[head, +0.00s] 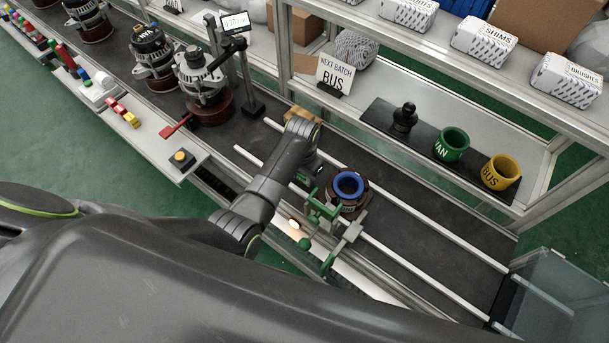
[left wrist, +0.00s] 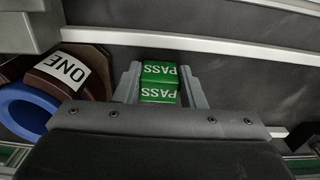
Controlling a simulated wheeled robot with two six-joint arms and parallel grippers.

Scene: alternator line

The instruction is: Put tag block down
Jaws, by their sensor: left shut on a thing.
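The tag block (left wrist: 158,93) is green with white PASS lettering on two visible faces. In the left wrist view it sits between the two grey fingers of my left gripper (left wrist: 160,80), which is shut on it. In the head view my left gripper (head: 312,174) is low over the dark conveyor, mostly hidden by my arm, with a bit of green showing. I cannot tell whether the block touches the belt. My right gripper is out of view.
A green and grey fixture (head: 328,215) stands at the belt's near edge. Alternators (head: 203,80) stand up the line. A shelf holds a green VAN ring (head: 452,145) and a yellow BUS ring (head: 501,172). Rails (head: 430,280) run along the belt; its lower right is clear.

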